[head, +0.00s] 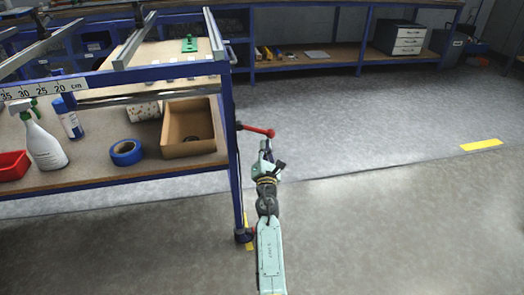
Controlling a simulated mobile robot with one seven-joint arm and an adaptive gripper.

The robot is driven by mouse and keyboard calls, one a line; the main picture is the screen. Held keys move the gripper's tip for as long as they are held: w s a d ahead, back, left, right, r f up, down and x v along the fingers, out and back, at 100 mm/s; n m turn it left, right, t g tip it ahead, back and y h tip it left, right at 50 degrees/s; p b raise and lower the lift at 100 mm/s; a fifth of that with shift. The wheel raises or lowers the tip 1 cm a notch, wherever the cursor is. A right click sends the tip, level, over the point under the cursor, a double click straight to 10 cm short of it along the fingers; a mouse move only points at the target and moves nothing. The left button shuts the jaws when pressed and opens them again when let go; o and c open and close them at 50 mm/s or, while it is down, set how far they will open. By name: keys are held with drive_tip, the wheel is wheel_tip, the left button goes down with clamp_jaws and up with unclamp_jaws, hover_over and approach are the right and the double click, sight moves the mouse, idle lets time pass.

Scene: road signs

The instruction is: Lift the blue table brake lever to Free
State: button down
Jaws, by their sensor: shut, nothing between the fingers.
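The blue-framed table (232,150) stands at the left. A brake lever (256,130) sticks out to the right from its right front leg. The lever is red, with a dark mount at the leg and a rounded red end. It lies nearly level, dipping slightly to the right. My gripper (265,146) is shut and empty. Its tips show just below the lever's red end in the picture. I cannot tell whether they touch it. No "Free" marking is readable.
The table's lower shelf holds a spray bottle (43,143), blue tape roll (126,152), cardboard box (188,135) and red bin (13,166). A workbench (330,62) stands at the back. The floor to the right is clear, with a yellow strip (481,145).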

drive_tip(key=shift+w+d+r+n+y+b, duration=0.1)
drive_tip(key=shift+d+r+n+y+b, duration=0.2)
drive_tip(key=shift+d+r+n, duration=0.35)
drive_tip(key=shift+w+d+r+n+y+b, duration=0.1)
drive_tip(key=shift+d+r+n+y+b, duration=0.25)
drive_tip(key=shift+n, duration=0.6)
wheel_tip(320, 180, up, 9)
drive_tip(key=n+g+y, duration=0.1)
drive_tip(key=n+y, duration=0.4)
drive_tip(key=n, duration=0.7)
drive_tip(key=shift+w+d+f, duration=0.15)
drive_tip(key=shift+d, duration=0.15)
drive_tip(key=shift+n, duration=0.3)
